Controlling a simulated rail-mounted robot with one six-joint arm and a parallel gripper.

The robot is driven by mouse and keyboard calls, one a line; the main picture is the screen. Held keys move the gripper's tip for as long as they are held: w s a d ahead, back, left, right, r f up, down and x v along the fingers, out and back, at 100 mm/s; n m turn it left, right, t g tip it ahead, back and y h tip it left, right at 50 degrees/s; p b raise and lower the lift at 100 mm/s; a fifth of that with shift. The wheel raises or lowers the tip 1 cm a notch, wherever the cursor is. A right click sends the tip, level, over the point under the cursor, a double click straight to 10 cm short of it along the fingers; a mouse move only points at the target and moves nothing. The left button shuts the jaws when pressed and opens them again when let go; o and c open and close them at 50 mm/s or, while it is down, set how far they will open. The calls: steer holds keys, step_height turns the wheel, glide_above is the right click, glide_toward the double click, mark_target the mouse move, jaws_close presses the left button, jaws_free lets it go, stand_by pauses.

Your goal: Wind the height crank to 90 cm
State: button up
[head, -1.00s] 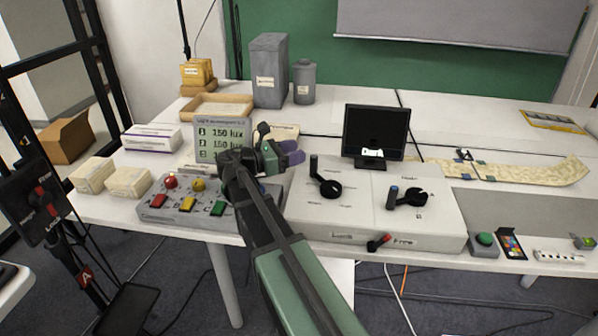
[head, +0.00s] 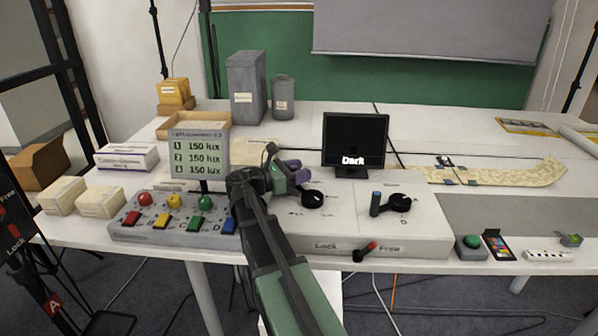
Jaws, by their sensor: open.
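Two black cranks sit on top of a white console (head: 345,226). The left crank (head: 313,199) has its grip hidden behind my gripper. The right crank (head: 398,203) has a dark upright grip with a blue tip on its left side. I cannot read the small labels, so I cannot tell which is the height crank, and no height reading shows. My gripper (head: 297,172), with purple fingers, is open just up and left of the left crank's hub. It overlaps the crank in view; I cannot tell whether they touch.
A button box (head: 180,231) and a lux display (head: 199,155) stand left. A small monitor (head: 354,140) reads "Dark". A green button (head: 471,243) is right.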

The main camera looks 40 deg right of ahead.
jaws_close()
steer(key=shift+a+t, duration=0.1)
steer(key=shift+t, duration=0.2)
